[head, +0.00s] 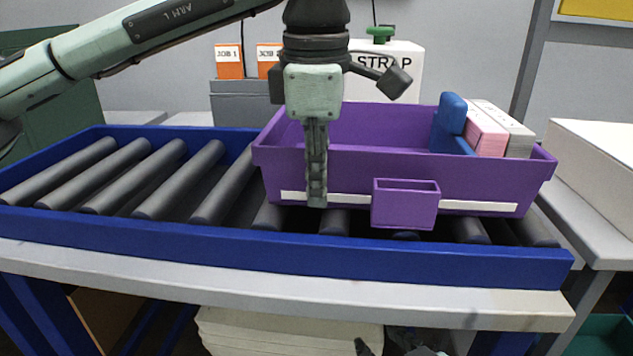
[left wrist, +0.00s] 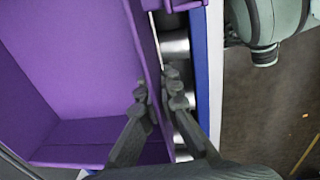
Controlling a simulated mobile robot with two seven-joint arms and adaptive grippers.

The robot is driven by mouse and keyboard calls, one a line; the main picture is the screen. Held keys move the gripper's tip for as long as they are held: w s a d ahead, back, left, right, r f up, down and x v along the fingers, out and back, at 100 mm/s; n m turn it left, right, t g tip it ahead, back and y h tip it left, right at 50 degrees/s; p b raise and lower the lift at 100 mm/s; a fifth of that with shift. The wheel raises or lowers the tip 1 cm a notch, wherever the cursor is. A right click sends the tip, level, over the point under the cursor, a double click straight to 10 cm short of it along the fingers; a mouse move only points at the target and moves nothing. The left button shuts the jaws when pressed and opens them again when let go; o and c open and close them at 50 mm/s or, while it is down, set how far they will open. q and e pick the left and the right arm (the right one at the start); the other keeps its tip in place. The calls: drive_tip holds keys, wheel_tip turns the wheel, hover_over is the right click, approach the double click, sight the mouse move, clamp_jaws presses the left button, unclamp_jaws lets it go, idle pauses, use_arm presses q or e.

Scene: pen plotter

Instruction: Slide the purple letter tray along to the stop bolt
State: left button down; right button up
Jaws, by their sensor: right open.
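The purple letter tray (head: 470,183) sits on the right part of a roller conveyor. It holds a blue upright piece (head: 449,122) and pink and white stacks (head: 492,130) at its right end. My left gripper (head: 316,190) points down at the tray's front wall, left of its small front pocket. In the left wrist view its fingers (left wrist: 157,92) straddle the wall, one inside and one outside, close against it. The inner finger is hidden in the head view. Dark tips of my right gripper (head: 400,349) show at the bottom edge, open and low. I cannot make out a stop bolt.
The conveyor has a blue frame (head: 300,252); its rollers (head: 108,176) are bare left of the tray. A white STRAP box (head: 400,75) and orange job boxes (head: 229,62) stand behind. A pale box (head: 600,165) is at right. Paper stacks (head: 280,335) lie below the bench.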

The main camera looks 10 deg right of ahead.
use_arm(q)
drive_tip(key=shift+d, duration=0.15)
drive_tip(key=c, duration=1.6)
unclamp_jaws()
drive_tip(key=shift+c, duration=0.2)
wheel_tip(320, 180, up, 12)
drive_tip(key=s, duration=0.1)
drive_tip(key=shift+a, duration=0.2)
drive_tip(key=shift+s, duration=0.1)
